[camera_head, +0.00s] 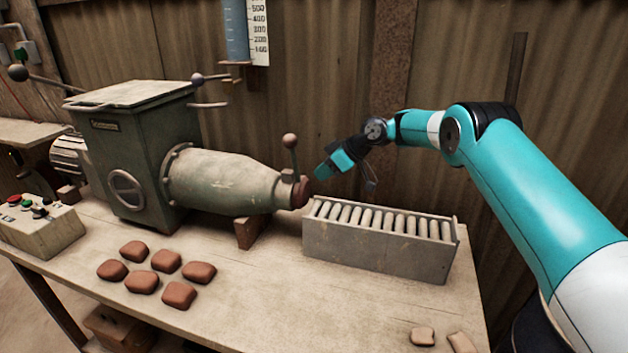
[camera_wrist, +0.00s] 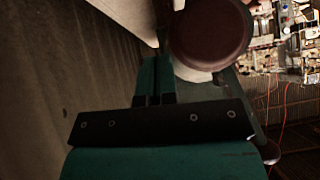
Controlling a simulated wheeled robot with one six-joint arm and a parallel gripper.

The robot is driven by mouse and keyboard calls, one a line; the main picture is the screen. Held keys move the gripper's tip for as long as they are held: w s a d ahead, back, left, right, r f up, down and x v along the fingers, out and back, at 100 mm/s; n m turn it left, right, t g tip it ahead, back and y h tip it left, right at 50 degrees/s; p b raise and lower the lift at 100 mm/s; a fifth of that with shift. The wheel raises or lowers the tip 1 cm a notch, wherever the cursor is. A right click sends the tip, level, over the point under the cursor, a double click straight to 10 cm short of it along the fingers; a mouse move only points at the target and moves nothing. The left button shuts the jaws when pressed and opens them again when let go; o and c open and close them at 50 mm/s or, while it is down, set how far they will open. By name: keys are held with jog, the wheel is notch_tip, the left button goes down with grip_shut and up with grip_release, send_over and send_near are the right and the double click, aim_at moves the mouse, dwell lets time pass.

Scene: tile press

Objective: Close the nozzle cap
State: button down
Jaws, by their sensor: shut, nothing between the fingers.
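The green machine's barrel (camera_head: 222,182) narrows to a nozzle at its right end. A reddish-brown piece (camera_head: 300,192) sits at the nozzle's mouth; whether it is the cap or clay in the opening I cannot tell. A lever with a brown ball knob (camera_head: 290,140) stands up at the nozzle. My gripper (camera_head: 321,172) is shut and empty, just right of the lever and above the roller tray's left end, apparently apart from both. In the wrist view, my shut fingers (camera_wrist: 153,66) lie left of and below a large round dark-red face (camera_wrist: 208,36).
A grey roller tray (camera_head: 375,249) stands right of the nozzle, below my gripper. Several brown clay blocks (camera_head: 166,260) lie in front of the machine. A control box (camera_head: 42,228) is at the left. A corrugated wall (camera_head: 345,85) stands behind.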

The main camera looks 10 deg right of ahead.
jog(key=v, duration=1.3)
jog(key=s+a+r+m+g+h, duration=0.1)
jog(key=s+a+r, duration=0.35)
jog(key=s, duration=0.35)
jog(key=s+a+r+m+g+h, duration=0.1)
jog(key=s+a+r, duration=0.2)
jog(key=s+a, duration=0.35)
jog(key=s+a+m+g+h+p, duration=0.1)
jog(key=s+a+m+h+p, duration=0.15)
jog(key=s, duration=1.95)
jog(key=w+a+r+n+t+h+p, duration=0.1)
jog(key=w+a+r+h+p, duration=0.1)
jog(key=w+a+p, duration=0.45)
jog(key=w+a+r+n+t+h+p, duration=0.1)
jog(key=w+r+h+p, duration=0.15)
jog(key=w, duration=0.65)
jog(key=w+a+r+n+t+h+p, duration=0.1)
jog(key=w+a+r+h+p, duration=0.2)
jog(key=w+p, duration=0.4)
jog(key=w+d+f+p, duration=0.3)
jog(key=w+f, duration=0.4)
jog(key=f, duration=0.2)
jog(key=shift+w+d+f+y, duration=0.15)
jog(key=shift+d+f+y, duration=0.25)
